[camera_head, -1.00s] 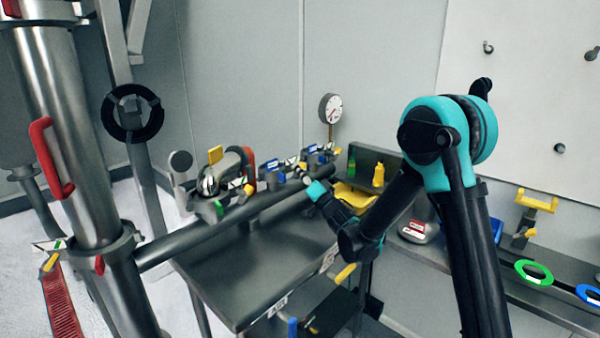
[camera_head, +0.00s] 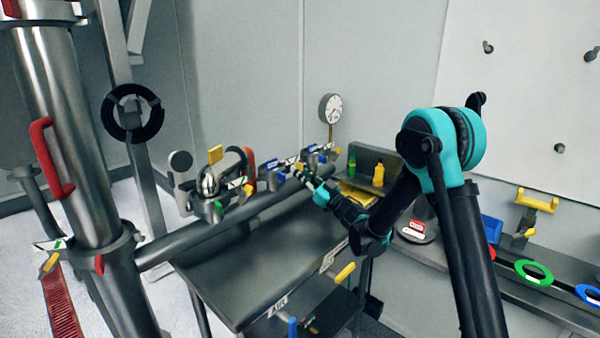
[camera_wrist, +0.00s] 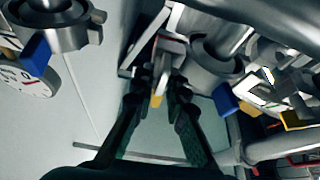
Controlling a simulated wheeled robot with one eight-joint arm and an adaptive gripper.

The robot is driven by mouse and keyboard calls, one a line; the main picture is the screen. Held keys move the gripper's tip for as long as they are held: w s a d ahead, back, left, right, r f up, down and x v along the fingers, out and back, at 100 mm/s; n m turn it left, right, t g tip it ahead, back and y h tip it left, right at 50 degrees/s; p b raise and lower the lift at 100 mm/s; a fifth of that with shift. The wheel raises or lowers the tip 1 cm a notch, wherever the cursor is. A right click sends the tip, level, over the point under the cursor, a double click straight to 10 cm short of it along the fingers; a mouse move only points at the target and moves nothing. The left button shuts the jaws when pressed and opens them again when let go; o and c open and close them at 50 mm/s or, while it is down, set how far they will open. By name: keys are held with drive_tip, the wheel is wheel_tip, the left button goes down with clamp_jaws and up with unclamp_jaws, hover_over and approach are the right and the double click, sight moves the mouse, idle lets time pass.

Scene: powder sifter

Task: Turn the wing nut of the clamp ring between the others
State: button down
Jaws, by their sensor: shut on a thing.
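Several clamp rings with small coloured parts sit along the steel pipe (camera_head: 205,235). In the head view my gripper (camera_head: 302,174) is at the clamp ring between the others, and its fingertips are small there. In the wrist view my gripper (camera_wrist: 160,88) has its fingers closed around a slim wing nut (camera_wrist: 158,93) with a yellow end. One neighbouring clamp ring (camera_wrist: 68,32) with a blue part is at upper left; another clamp ring (camera_wrist: 215,62) with a blue part is right of the fingers. The fingers partly hide the held wing nut.
A pressure gauge (camera_head: 331,108) stands behind the pipe. A steel table (camera_head: 255,268) lies below. A valve with a yellow handle (camera_head: 215,155) is left along the pipe. Small green and yellow bottles (camera_head: 378,174) stand right of my gripper. A shelf at right holds coloured rings (camera_head: 533,272).

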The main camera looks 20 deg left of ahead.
drive_tip(key=n+g, duration=0.1)
drive_tip(key=n, duration=0.1)
drive_tip(key=n+g, duration=0.1)
drive_tip(key=n, duration=0.2)
drive_tip(key=shift+g+y, duration=0.3)
drive_tip(key=shift+n+g, duration=0.7)
drive_tip(key=shift+n, duration=0.7)
drive_tip(key=shift+n+g, duration=0.7)
drive_tip(key=shift+n, duration=1)
drive_tip(key=c, duration=1.7)
unclamp_jaws()
drive_tip(key=shift+v, duration=3.75)
drive_tip(key=shift+d+r, duration=0.1)
drive_tip(key=shift+r, duration=0.1)
